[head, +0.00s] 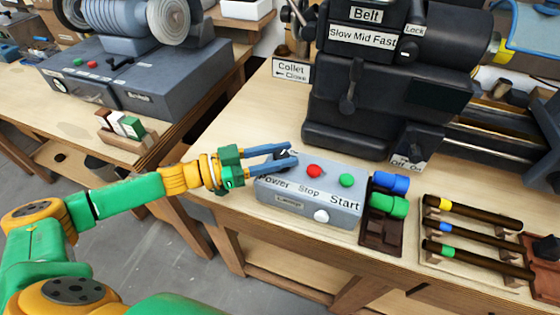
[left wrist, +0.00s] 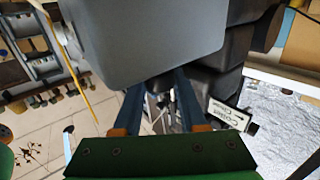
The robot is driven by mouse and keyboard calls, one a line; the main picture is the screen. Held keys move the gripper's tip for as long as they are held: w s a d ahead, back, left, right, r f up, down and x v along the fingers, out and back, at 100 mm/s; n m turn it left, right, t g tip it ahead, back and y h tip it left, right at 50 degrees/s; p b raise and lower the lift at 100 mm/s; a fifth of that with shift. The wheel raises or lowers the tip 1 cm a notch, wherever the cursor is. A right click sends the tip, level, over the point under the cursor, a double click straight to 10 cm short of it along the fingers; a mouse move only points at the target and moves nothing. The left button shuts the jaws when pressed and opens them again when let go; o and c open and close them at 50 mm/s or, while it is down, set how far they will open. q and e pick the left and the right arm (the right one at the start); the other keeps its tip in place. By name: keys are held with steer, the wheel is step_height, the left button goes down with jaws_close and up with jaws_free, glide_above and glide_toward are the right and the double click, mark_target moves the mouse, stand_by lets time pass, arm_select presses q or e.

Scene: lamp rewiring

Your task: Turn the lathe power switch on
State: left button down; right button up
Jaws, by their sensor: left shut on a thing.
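The grey control box (head: 335,200) sits on the lathe bench and carries the labels Power, Stop and Start. It has a red Stop button (head: 314,171), a green Start button (head: 347,180) and a white knob (head: 321,216) on its front. My left gripper (head: 290,156) reaches in from the left, its blue fingers shut around the dark power switch at the box's back left corner. The fingers mostly hide the switch, so its position cannot be read. In the left wrist view the fingers (left wrist: 158,103) point toward the grey box (left wrist: 150,40). My right gripper is not in view.
The black lathe (head: 375,80) stands behind the box, with a separate Off/On switch panel (head: 411,148). Blue and green cylinders (head: 390,183) and several dark rods (head: 475,230) lie to the right. A Collet sign (head: 291,70) stands behind. Bare bench lies left of the lathe.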

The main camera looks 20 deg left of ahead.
arm_select(q)
steer(key=m+g, duration=0.1)
steer(key=m+g+h+b, duration=0.1)
steer(key=shift+w+f+g, duration=0.15)
steer(key=shift+f+g, duration=0.05)
steer(key=shift+g, duration=0.1)
steer(key=m+g+h+b, duration=0.1)
steer(key=m+g+b, duration=0.1)
steer(key=g+b, duration=0.1)
steer(key=m+g+h+b, duration=0.1)
steer(key=m+g+b, duration=0.1)
steer(key=g, duration=0.1)
steer(key=shift+f+g+b, duration=0.15)
steer(key=shift+g+b, duration=0.15)
steer(key=shift+b, duration=0.1)
steer(key=shift+r+m+g+b, duration=0.25)
steer(key=shift+m+g+b, duration=0.55)
steer(key=shift+g+b, duration=0.25)
steer(key=shift+c, duration=2.3)
jaws_free()
steer(key=shift+d, duration=0.15)
